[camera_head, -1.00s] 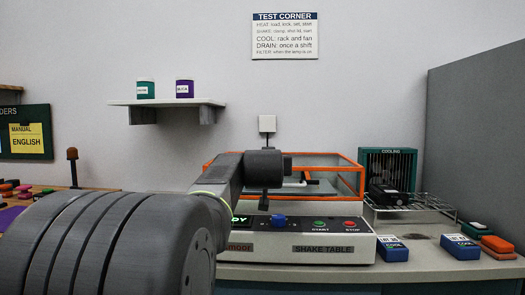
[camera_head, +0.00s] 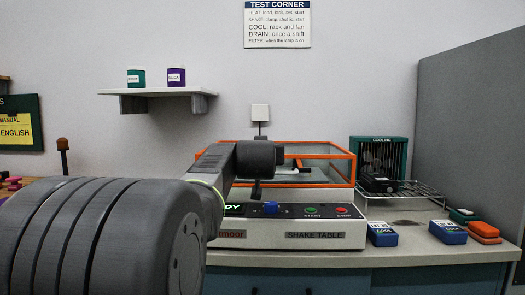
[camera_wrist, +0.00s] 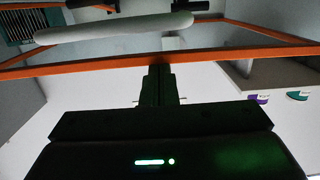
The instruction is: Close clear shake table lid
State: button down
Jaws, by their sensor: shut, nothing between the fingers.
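The shake table (camera_head: 315,235) stands on the counter, with a control panel on its front. Its clear lid (camera_head: 352,172) has an orange frame, which looks low and box-like over the table; I cannot tell if it is fully down. In the wrist view an orange frame bar (camera_wrist: 90,66) crosses the picture, with a white bar (camera_wrist: 115,27) beyond it. My gripper (camera_wrist: 158,72) is shut and empty. Its fingertips overlap the orange bar in that view; I cannot tell if they touch. In the head view my wrist stands before the lid and hides its left part.
A teal cooling fan box (camera_head: 385,155) and a wire rack (camera_head: 425,193) stand right of the table. Blue packs (camera_head: 383,235) lie on the counter by its right side. A grey partition (camera_head: 480,140) bounds the right. A shelf (camera_head: 160,93) hangs on the wall.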

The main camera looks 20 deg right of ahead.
jog(key=r+p, duration=0.2)
jog(key=r, duration=0.1)
jog(key=shift+s+a, duration=0.15)
jog(key=shift+s, duration=0.15)
jog(key=s+a+f, duration=0.3)
jog(key=s+f, duration=0.2)
jog(key=s, duration=0.1)
jog(key=shift+s+f+p, duration=0.2)
jog(key=shift+s+p, duration=0.05)
jog(key=shift+p, duration=0.1)
jog(key=shift+w+r, duration=0.1)
jog(key=w+d+r, duration=0.1)
jog(key=w, duration=0.1)
jog(key=w+d+r, duration=0.1)
jog(key=w+r, duration=0.1)
jog(key=w+d+r, duration=0.1)
jog(key=w+r, duration=0.1)
jog(key=shift+w+r+b, duration=0.15)
jog(key=shift+w+b, duration=0.05)
jog(key=shift+b, duration=0.2)
jog(key=shift+w+d+f+b, duration=0.1)
jog(key=shift+w+f+b, duration=0.1)
jog(key=shift+f+b, duration=0.25)
jog(key=shift+w+d+f+b, duration=0.15)
jog(key=shift+f+b, duration=0.1)
jog(key=shift+f, duration=0.35)
jog(key=shift+a, duration=0.1)
